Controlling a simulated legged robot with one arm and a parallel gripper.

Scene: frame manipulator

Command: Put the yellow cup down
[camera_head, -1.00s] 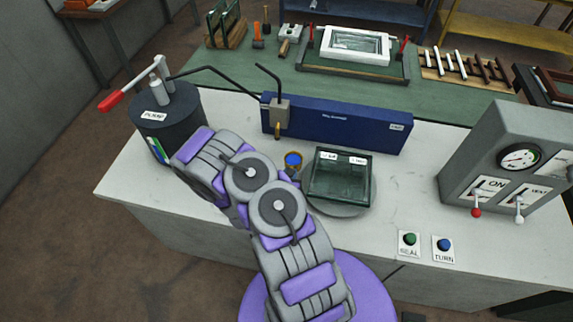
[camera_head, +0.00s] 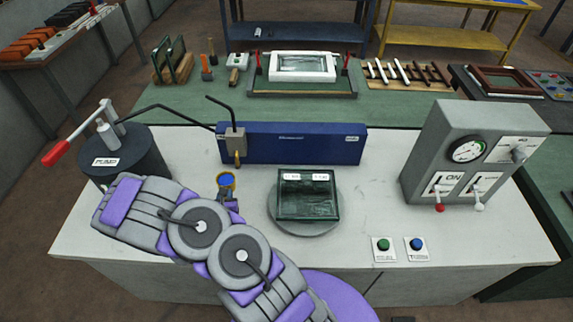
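The yellow cup (camera_head: 227,187) shows as a small yellow rim with blue inside, its opening facing up. It is just below and left of the nozzle on the blue box (camera_head: 300,143). My gripper (camera_head: 229,194) is at the cup, with purple and grey parts right below it, and holds it. The fingers are small and partly hidden by the cup and my arm. I cannot tell how far the cup is above the white bench top (camera_head: 385,205).
A glass block (camera_head: 307,200) sits on a round grey plate right of the cup. The dark pump (camera_head: 118,160) stands at the left, a grey gauge panel (camera_head: 470,150) at the right. Green and blue buttons (camera_head: 400,247) are near the front edge. Bench between glass and panel is clear.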

